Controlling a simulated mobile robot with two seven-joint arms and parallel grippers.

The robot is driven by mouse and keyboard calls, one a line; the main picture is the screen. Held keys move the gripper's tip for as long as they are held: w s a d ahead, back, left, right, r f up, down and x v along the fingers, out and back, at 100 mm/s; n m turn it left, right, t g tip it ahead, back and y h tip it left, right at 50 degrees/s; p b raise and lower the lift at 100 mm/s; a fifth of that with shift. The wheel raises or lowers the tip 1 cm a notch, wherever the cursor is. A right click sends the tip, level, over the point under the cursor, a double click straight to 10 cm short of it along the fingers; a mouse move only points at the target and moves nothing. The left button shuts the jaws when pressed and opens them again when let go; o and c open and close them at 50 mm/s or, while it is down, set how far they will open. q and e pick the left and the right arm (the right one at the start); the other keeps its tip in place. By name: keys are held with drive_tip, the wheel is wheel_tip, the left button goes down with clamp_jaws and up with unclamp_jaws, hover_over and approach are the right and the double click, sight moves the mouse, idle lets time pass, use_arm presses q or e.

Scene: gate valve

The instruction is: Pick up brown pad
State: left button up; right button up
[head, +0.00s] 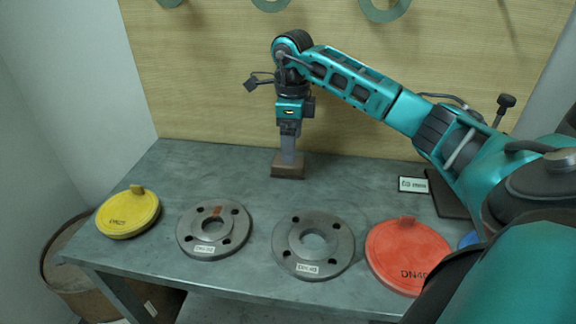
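The brown pad (287,173) is a small dark brown block at the middle of the table, towards the back. My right gripper (289,158) points straight down at it, with its grey fingers reaching the top of the pad. The fingers overlap in this view, so I cannot tell whether they are closed on the pad or only rest at it. The pad looks level and at the tabletop, and I see no clear gap under it. My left gripper is not in view.
On the grey table (180,165) stand a yellow disc (128,214), two grey flanges (214,228) (313,245) and a red disc (407,256) along the front. A small label plate (413,185) and a dark plate (447,196) lie at right. The back left is clear.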

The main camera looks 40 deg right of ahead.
drive_tip(key=shift+w+a+f, duration=0.1)
drive_tip(key=shift+w+f, duration=0.05)
drive_tip(key=shift+f, duration=1.45)
drive_tip(key=shift+w+a+f, duration=0.1)
drive_tip(key=shift+w+f, duration=0.05)
drive_tip(key=shift+f, duration=1.4)
drive_tip(key=shift+c, duration=0.2)
drive_tip(key=c, duration=1.1)
wheel_tip(320, 180, up, 10)
drive_tip(key=shift+r, duration=0.1)
